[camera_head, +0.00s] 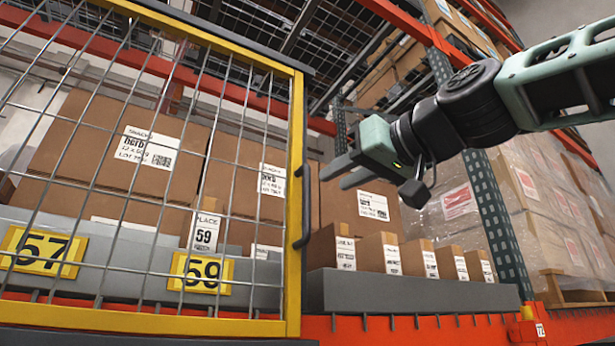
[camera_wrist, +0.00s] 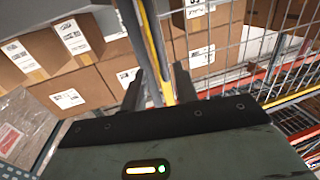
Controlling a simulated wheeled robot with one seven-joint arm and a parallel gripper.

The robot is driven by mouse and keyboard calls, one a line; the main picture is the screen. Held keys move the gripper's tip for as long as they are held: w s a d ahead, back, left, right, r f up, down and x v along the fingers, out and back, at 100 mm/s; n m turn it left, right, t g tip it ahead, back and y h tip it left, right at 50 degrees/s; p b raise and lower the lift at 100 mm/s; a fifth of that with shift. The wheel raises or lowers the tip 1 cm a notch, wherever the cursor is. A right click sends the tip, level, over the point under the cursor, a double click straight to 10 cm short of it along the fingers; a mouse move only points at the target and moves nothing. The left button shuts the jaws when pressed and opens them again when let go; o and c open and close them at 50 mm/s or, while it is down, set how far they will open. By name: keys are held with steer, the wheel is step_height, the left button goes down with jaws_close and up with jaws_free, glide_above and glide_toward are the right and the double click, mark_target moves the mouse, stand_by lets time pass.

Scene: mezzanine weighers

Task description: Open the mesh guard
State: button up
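The mesh guard (camera_head: 296,120) is a wire grid in a yellow frame. It stands across the left side of the head view, in front of boxes, and its yellow post also shows in the wrist view (camera_wrist: 157,60). A black upright handle (camera_head: 304,205) sits on its right post. My gripper (camera_head: 333,175) is just right of the handle in the head view, with its fingers pointing left. In the wrist view its two fingers (camera_wrist: 158,88) are apart, with the yellow post seen between them. It holds nothing, and I cannot tell whether it touches the handle.
Labelled brown boxes (camera_head: 375,208) stand behind and right of the guard. Small cartons (camera_head: 420,258) line a grey ledge (camera_head: 410,293) right of the guard. A teal rack upright (camera_head: 493,215) and wrapped pallets (camera_head: 555,215) stand farther right. An orange beam (camera_head: 420,328) runs below.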

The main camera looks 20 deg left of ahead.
mark_target(309, 193)
steer(key=p+x, duration=0.6)
steer(key=x, duration=0.1)
steer(key=shift+a+r, duration=0.1)
steer(key=shift+r, duration=0.1)
steer(key=shift+w+a+f+p, duration=0.25)
steer(key=shift+w+a+p, duration=0.25)
steer(key=shift+a, duration=0.25)
steer(key=shift+c, duration=0.3)
jaws_close()
